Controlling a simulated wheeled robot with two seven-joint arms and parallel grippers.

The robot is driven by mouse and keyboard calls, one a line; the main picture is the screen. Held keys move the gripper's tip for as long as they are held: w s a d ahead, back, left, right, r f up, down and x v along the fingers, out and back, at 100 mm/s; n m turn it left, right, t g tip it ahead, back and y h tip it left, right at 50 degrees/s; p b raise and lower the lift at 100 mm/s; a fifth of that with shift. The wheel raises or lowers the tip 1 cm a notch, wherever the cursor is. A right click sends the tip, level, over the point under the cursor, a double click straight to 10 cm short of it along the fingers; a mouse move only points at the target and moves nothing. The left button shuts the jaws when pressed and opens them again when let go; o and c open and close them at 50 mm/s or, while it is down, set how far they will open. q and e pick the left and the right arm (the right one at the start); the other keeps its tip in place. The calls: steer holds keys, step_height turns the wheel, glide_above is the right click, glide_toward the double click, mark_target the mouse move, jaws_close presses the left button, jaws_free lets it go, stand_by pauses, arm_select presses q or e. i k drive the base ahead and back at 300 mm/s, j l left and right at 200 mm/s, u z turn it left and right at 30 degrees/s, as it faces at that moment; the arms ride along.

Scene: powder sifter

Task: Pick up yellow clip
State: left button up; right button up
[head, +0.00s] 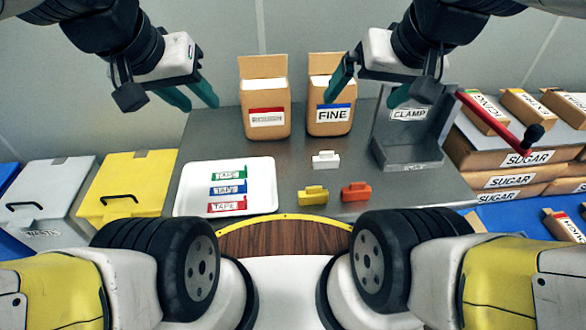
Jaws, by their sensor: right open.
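The yellow clip (313,195) lies on the grey table, right of the white tray and near the table's front edge. A white clip (325,159) lies behind it and an orange clip (355,191) lies to its right. My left gripper (194,100) is at the upper left, above and behind the tray, with its teal fingers apart and nothing between them. My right gripper (368,92) is at the upper right, in front of the FINE box and the clamp stand. It is open and empty. Both grippers are well away from the yellow clip.
The white tray (183,207) holds green, blue and red tape pieces. Two brown boxes (266,133) stand at the back, one marked FINE (331,130). A grey clamp stand (408,155) with a red lever (492,118) stands at right. Sugar packages (518,160) are stacked beyond it.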

mark_target(314, 195)
steer(key=z, duration=0.4)
steer(key=k+u, duration=0.1)
steer(key=u, duration=3.95)
steer(key=z, duration=0.9)
steer(key=k+z, duration=0.1)
steer(key=z, duration=0.75)
steer(key=k+z, duration=0.1)
steer(key=z, duration=0.35)
steer(key=k+l+z, duration=0.2)
steer(key=k+l, duration=0.45)
steer(key=k, duration=0.15)
